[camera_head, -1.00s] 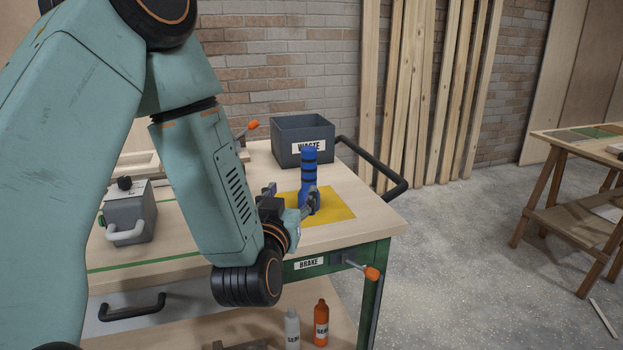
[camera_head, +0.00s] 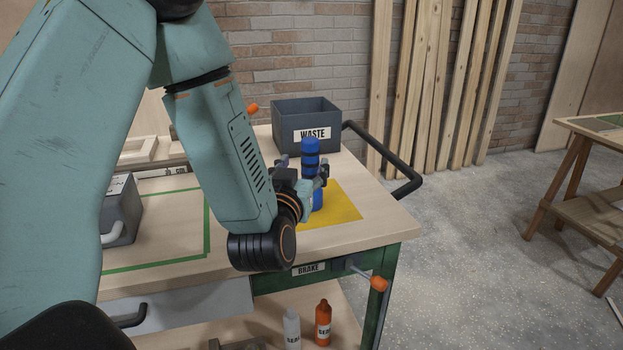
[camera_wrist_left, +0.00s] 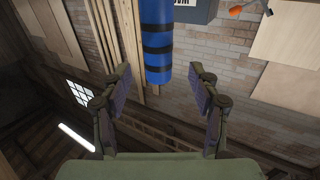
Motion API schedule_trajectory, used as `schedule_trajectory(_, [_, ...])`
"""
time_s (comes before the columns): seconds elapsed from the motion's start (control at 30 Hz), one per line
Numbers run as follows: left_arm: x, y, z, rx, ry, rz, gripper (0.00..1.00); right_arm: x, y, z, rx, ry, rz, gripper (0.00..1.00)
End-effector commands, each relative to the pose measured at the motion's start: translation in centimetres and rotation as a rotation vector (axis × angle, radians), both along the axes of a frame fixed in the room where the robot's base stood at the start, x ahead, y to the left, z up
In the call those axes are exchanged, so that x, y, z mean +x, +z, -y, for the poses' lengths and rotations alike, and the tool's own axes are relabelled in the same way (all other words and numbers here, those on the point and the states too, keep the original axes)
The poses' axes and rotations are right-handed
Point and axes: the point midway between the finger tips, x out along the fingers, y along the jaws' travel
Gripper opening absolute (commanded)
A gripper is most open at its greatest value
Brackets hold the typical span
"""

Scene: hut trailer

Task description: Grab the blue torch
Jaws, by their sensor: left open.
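The blue torch (camera_head: 310,147) with black bands stands upright on the yellow mat (camera_head: 345,206) on the workbench. My left gripper (camera_head: 305,163) is open at the torch, with its fingers around mid-height; the gripper hides part of the torch's lower half. In the left wrist view the torch (camera_wrist_left: 157,45) comes in from the top, centred between the two open fingertips (camera_wrist_left: 158,74). Gaps show on both sides, so the fingers do not appear to grip it. My right gripper is not in view.
A grey WASTE bin (camera_head: 295,121) stands behind the torch. A black handle rail (camera_head: 405,178) is at the bench's right end, and a BRAKE lever (camera_head: 377,283) sticks out in front. A grey box (camera_head: 122,212) stands left. Bottles (camera_head: 323,322) stand on the lower shelf.

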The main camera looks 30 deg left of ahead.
Motion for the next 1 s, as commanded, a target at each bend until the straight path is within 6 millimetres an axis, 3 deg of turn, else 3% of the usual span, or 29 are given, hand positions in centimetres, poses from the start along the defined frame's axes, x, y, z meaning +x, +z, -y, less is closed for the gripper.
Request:
schedule_trajectory(0.4, [5.1, -0.1, -1.6, 0.002, 0.0, 0.002, 0.62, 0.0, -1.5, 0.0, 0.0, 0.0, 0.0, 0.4])
schedule_trajectory(0.7, [5.7, -0.1, -1.8, 0.002, -0.001, -0.001, 0.62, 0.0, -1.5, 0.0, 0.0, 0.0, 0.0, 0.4])
schedule_trajectory(1.0, [5.7, -0.1, -1.8, 0.001, -0.001, 0.0, 0.36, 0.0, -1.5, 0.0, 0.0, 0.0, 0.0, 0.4])
